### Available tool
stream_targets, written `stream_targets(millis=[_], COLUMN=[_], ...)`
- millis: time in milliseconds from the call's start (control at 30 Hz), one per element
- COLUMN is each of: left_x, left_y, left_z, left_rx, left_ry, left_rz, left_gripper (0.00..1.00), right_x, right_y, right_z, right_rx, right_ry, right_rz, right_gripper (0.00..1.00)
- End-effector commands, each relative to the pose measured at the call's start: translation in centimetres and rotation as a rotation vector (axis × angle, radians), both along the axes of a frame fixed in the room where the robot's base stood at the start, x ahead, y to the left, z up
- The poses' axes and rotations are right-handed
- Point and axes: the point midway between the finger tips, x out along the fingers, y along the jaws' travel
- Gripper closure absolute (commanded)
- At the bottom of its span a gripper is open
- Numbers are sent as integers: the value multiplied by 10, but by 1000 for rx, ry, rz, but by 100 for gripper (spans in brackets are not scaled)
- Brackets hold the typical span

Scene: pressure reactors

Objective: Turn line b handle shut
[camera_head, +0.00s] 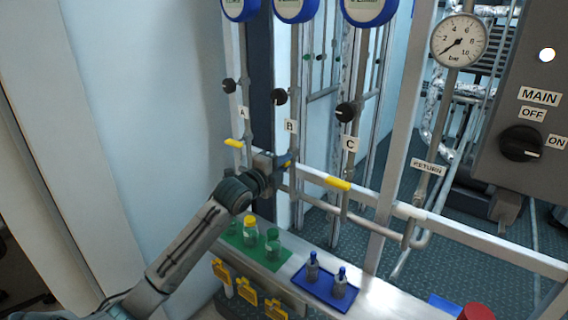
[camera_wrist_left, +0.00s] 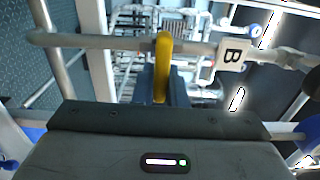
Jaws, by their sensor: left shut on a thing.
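The yellow line B handle (camera_wrist_left: 162,62) is in the middle of the left wrist view, on the pipe beside the B label (camera_wrist_left: 233,55). It lies crosswise to the pipe there. My left gripper (camera_wrist_left: 164,92) is shut on it, with the blue fingers at its near end. In the head view my left gripper (camera_head: 285,162) is at the valve below the B label (camera_head: 290,126), and only a little yellow of the handle shows. The right gripper is in neither view.
Yellow handles of line A (camera_head: 234,143) and line C (camera_head: 338,184) stand on either side. Below are a green tray (camera_head: 262,262) with bottles and a blue tray (camera_head: 318,293) with two bottles. A control box (camera_head: 530,100) is at the right.

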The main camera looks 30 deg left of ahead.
Motion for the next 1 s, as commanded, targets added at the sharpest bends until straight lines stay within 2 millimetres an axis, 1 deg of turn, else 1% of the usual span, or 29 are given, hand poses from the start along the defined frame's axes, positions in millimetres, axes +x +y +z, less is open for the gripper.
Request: stream_targets(millis=[33, 100, 133, 400, 533, 633, 700, 733, 900, 1000], left_x=[0, 0, 0, 0, -7, -19, -31, -35, -61, -73], left_y=[0, 0, 0, 0, 1, 2, 2, 4, 5, 7], left_z=[-2, -2, -2, -1, -1, -2, -3, -3, -3, -3], left_rx=[1, 0, 0, 0, 2, 6, 7, 8, 9, 9], left_ry=[4, 3, 3, 1, 1, 3, 3, 4, 4, 4], left_rz=[0, 0, 0, 0, 0, 1, -2, 0, 0, 1], left_gripper=[84, 71, 66, 66, 66, 66, 66, 66, 66, 66], right_x=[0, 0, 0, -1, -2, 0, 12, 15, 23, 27], right_y=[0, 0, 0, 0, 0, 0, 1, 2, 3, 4], right_z=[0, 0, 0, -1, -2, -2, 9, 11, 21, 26], right_rx=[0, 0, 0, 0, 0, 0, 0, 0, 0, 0], right_ry=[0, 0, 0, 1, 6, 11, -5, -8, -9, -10], right_rz=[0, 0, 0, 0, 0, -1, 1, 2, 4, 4], right_gripper=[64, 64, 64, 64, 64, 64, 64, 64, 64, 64])
